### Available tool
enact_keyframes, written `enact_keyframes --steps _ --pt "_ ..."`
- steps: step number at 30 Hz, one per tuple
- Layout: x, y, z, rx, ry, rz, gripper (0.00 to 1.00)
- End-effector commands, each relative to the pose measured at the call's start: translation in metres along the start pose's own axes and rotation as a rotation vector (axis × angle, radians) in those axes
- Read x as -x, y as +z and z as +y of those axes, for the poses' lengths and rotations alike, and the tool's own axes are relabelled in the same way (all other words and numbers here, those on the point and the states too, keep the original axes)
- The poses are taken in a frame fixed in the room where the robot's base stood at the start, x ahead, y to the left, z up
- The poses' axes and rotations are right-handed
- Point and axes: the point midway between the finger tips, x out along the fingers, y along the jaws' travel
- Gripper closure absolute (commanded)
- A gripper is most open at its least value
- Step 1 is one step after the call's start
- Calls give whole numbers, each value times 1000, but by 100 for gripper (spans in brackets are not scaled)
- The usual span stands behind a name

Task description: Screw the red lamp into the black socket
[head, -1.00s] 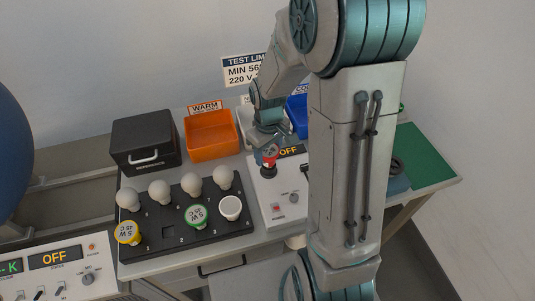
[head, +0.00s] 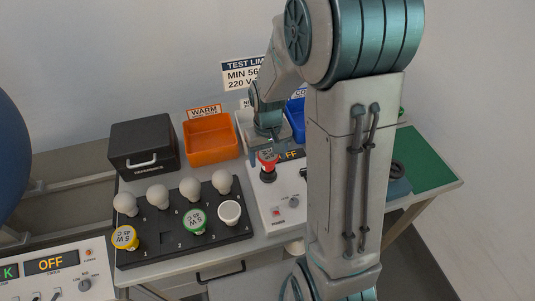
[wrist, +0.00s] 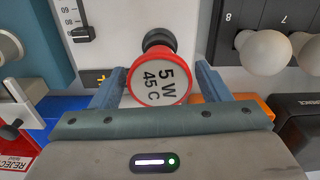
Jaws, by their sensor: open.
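The red lamp (head: 267,159) has a red rim and a white face reading "5 W 45 C" in the wrist view (wrist: 158,84). It stands on the black socket (head: 268,176) on the white tester box, seemingly upright. The socket's dark round edge shows beyond the lamp in the wrist view (wrist: 158,38). Whether the thread is fully seated is hidden. My gripper (wrist: 160,70) is open, one finger on each side of the lamp, with gaps visible. In the head view my gripper (head: 268,146) is just above and behind the lamp.
A black tray (head: 160,245) at left holds several white bulbs, a yellow lamp (head: 124,238), a green lamp (head: 193,221) and a white-topped one (head: 230,212). An orange bin (head: 212,137) and black box (head: 145,146) stand behind. The tester's display reads "OFF".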

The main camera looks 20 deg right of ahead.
Motion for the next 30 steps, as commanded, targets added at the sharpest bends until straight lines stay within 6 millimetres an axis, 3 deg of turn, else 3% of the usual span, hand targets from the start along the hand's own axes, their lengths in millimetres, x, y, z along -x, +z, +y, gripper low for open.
enact_keyframes --steps 5,30 --pt "0 1 0 148 0 0 30" --pt "4 3 -1 1213 -4 -2 30"
